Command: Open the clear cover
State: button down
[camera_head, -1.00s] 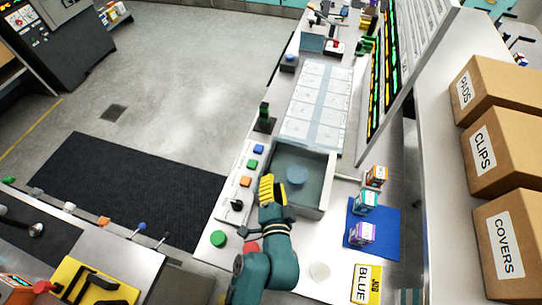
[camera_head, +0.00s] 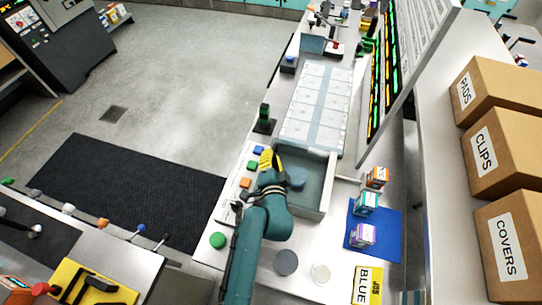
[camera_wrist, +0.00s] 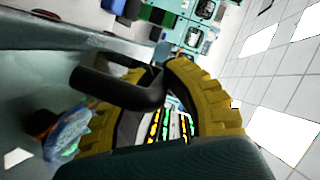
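The grey open-looking box (camera_head: 316,198) stands on the bench, with a round blue disc (camera_head: 297,179) showing inside it. A clear cover over it is hard to make out in the head view. My gripper (camera_head: 268,160), with yellow ribbed fingers, is at the box's left rim. In the wrist view, a dark bar-shaped handle (camera_wrist: 118,86) runs from a greenish, see-through-looking panel (camera_wrist: 35,75) at left. My gripper (camera_wrist: 155,110) has its yellow fingers spread apart, with the handle's end close between or in front of them. I cannot tell whether they touch.
Coloured buttons (camera_head: 252,165) line the bench left of the box. Small cartons (camera_head: 363,203) stand on and beside a blue mat (camera_head: 388,222) at right. A grey disc (camera_head: 286,262) and a pale disc (camera_head: 320,273) lie in front. A tilted display board (camera_head: 385,75) rises behind right.

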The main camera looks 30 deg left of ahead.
jog(key=shift+r, duration=0.1)
dwell(0.4)
jog(key=shift+w+d+r+m, duration=0.1)
jog(key=shift+d+r+m, duration=0.1)
jog(key=shift+r, duration=0.4)
jog(key=shift+d+r+m, duration=0.15)
jog(key=shift+r+m, duration=0.05)
jog(key=shift+r, duration=0.35)
jog(key=w+d+r+m+t+y+b, duration=0.2)
jog(key=w+d+r+m+t+y, duration=0.15)
jog(key=d+r+m, duration=0.8)
jog(key=w+d+r+m+t+h+b, duration=0.1)
jog(key=w+d+r+m+t+b, duration=0.1)
jog(key=d+m, duration=0.4)
jog(key=shift+w+d+t+h+b, duration=0.35)
jog(key=shift+w+d+t+b, duration=0.25)
jog(key=shift+d, duration=1.8)
jog(key=shift+w, duration=0.1)
jog(key=c, duration=1.4)
grip_release()
jog(key=shift+d, duration=0.1)
jog(key=shift+o, duration=0.2)
jog(key=shift+f, duration=0.1)
